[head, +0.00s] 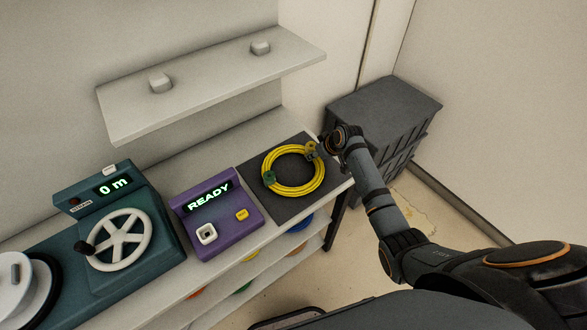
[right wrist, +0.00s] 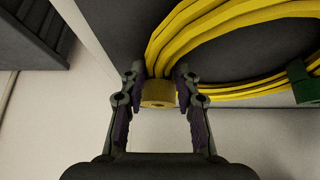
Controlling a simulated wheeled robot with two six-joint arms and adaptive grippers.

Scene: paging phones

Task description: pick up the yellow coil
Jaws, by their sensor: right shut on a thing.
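The yellow coil (head: 268,169) lies on a dark mat (head: 289,209) at the right end of the bench in the head view. A green clip wraps its left side. My right gripper (head: 316,149) is at the coil's upper right edge. In the right wrist view my right gripper (right wrist: 159,90) is shut on a yellow tab on the near edge of the coil (right wrist: 187,38). The green clip (right wrist: 303,82) shows at the right there. I cannot tell whether the coil is clear of the mat. My left gripper is not in view.
A purple device (head: 219,222) reading READY stands left of the mat. A teal machine (head: 153,209) with a handwheel reads 0 m. A shelf (head: 215,85) hangs above the bench. Dark stacked crates (head: 385,110) stand beyond the bench's right end.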

